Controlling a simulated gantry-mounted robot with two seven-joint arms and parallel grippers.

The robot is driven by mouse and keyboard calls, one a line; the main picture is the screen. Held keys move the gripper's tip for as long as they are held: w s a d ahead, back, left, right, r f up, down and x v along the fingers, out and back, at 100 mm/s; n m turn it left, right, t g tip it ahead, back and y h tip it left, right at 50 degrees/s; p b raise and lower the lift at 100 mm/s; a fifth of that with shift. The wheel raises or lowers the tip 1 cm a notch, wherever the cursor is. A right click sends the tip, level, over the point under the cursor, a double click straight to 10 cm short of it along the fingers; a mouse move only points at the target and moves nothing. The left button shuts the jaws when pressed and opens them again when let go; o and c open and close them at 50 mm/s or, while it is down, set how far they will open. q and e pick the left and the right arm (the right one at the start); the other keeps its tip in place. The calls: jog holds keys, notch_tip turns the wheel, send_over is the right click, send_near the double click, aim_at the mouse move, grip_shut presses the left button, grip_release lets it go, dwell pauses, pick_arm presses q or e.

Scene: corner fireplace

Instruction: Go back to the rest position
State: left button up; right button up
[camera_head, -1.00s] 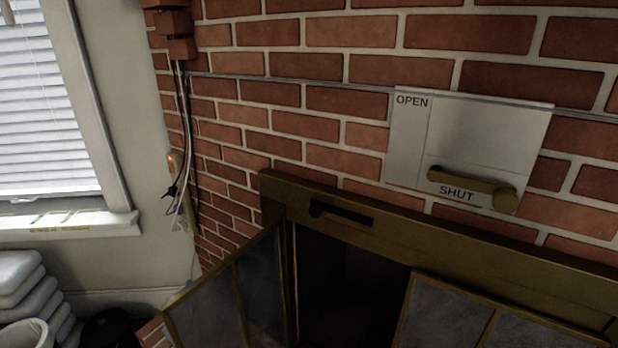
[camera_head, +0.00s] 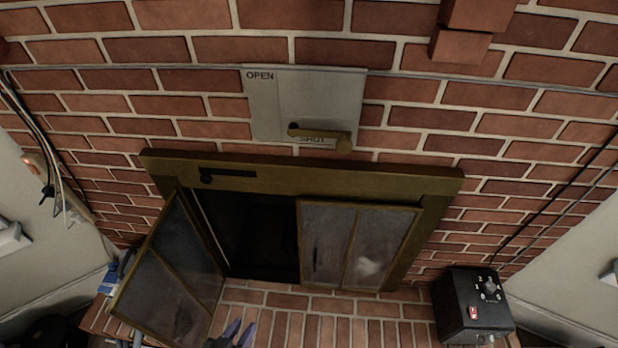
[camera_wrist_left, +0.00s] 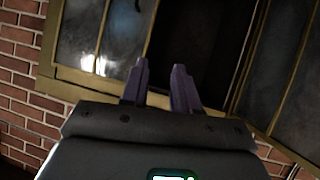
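My left gripper (camera_head: 241,331) shows at the bottom edge of the head view, in front of the brick hearth, below the fireplace opening. Its two dark purple fingers stand apart with nothing between them. In the left wrist view, the gripper (camera_wrist_left: 162,80) points towards the dark opening, with a glass door on each side. My right gripper is in neither current view.
The fireplace's left glass door (camera_head: 165,275) swings outward; the right door (camera_head: 355,245) covers part of the opening. A damper plate (camera_head: 300,100) above has its lever (camera_head: 320,135) at SHUT. A black box (camera_head: 472,305) stands right on the hearth.

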pick_arm(q)
jog(key=s+a+g+y, duration=0.3)
jog(key=s+a+g, duration=0.4)
jog(key=s, duration=0.4)
notch_tip(320, 180, up, 38)
jog(key=d+p, duration=0.1)
jog(key=p, duration=3.6)
jog(key=shift+w+g+p, duration=0.25)
jog(key=shift+g+p, duration=0.15)
